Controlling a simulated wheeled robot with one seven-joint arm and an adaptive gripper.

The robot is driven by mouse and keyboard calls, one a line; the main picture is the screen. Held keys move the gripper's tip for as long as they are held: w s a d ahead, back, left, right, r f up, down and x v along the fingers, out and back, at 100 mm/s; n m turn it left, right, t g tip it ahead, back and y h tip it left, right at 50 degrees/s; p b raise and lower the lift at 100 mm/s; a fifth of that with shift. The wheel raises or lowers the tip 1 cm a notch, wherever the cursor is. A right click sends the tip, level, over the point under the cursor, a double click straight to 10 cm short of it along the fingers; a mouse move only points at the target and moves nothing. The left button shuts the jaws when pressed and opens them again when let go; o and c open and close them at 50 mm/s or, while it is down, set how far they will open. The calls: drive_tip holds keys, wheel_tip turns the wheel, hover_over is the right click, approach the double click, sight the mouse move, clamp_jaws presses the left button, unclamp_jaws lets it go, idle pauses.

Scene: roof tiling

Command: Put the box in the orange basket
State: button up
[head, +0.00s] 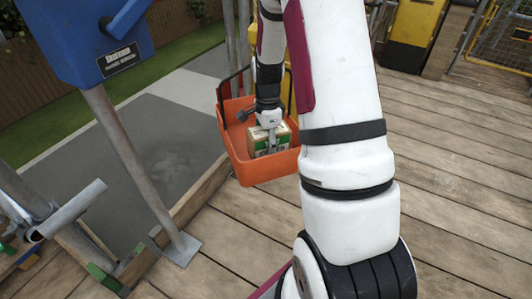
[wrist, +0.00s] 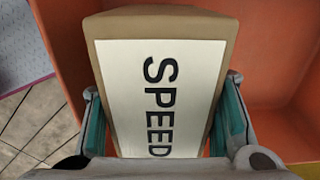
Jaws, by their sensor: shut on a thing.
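The orange basket (head: 262,168) is in the middle of the head view, at the edge of the wooden deck. The box (head: 257,143) is brown cardboard with a green and white label, and shows inside the basket's outline. My gripper (head: 270,140) is above it with its fingers on it. In the wrist view the box (wrist: 160,85) shows a white label reading "SPEED" between the two fingers of my gripper (wrist: 160,125). Orange basket wall (wrist: 280,60) shows behind and to the right of the box. Whether the box touches the basket floor cannot be told.
A blue machine (head: 95,40) on a grey metal post (head: 130,160) stands at the left. Grey pipes (head: 60,215) lie at the lower left. A yellow and black object (head: 408,35) and wire fencing (head: 500,35) stand at the back right. The wooden deck (head: 460,180) at the right is clear.

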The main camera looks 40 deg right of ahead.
sight(267, 151)
drive_tip(key=shift+f+b, duration=0.6)
drive_tip(key=shift+f, duration=1.3)
drive_tip(key=shift+f, duration=0.1)
drive_tip(key=o, duration=1.5)
drive_tip(key=shift+c, duration=0.2)
